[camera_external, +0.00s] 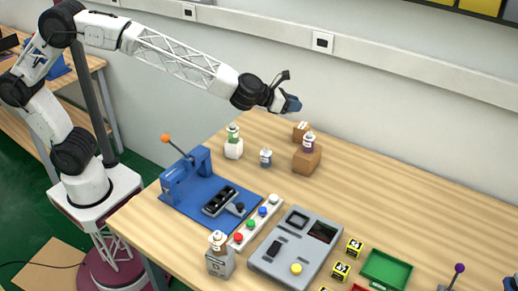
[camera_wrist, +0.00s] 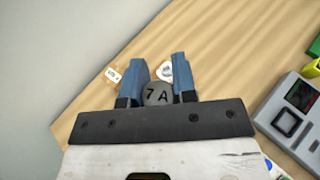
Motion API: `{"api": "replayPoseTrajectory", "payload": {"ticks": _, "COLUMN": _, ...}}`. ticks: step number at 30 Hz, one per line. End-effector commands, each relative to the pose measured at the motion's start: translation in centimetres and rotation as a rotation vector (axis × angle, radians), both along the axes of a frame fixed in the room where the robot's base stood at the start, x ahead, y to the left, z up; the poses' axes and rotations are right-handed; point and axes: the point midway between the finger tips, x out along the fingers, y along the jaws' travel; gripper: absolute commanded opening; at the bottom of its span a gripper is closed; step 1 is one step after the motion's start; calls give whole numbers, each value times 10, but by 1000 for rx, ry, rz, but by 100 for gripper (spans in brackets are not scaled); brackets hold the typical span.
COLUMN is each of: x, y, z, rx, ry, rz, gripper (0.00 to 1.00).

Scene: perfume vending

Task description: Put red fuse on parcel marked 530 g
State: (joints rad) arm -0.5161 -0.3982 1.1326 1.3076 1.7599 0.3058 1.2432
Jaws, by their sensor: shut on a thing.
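My gripper (camera_external: 291,104) is raised above the back of the table, high over the parcels. In the wrist view, my gripper's blue fingers (camera_wrist: 157,80) are shut on a round grey end marked 7 A (camera_wrist: 157,95), which looks like a fuse end; I see no red on it. A small brown parcel (camera_external: 301,132) with a white label stands near the wall; it also shows left of the fingers in the wrist view (camera_wrist: 115,74), its label too small to read surely.
A blue lever press (camera_external: 187,178), a button strip (camera_external: 258,222) and a grey console (camera_external: 296,245) are nearer. The table right of the parcels is clear.

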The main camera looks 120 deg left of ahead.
Motion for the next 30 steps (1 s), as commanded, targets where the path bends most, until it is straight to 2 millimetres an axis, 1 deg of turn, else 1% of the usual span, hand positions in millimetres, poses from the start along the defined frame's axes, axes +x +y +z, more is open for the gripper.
{"api": "replayPoseTrajectory", "payload": {"ticks": 11, "x": -32, "y": 24, "z": -4, "rx": -1, "ry": 3, "rz": 194, "gripper": 3}}
{"api": "replayPoseTrajectory", "payload": {"ticks": 17, "x": -55, "y": 41, "z": -2, "rx": 0, "ry": 2, "rz": 332, "gripper": 3}}
{"api": "replayPoseTrajectory", "payload": {"ticks": 23, "x": -86, "y": 60, "z": 3, "rx": -1, "ry": 1, "rz": 511, "gripper": 3}}
{"api": "replayPoseTrajectory", "payload": {"ticks": 30, "x": -124, "y": 81, "z": 15, "rx": 0, "ry": 1, "rz": 725, "gripper": 3}}
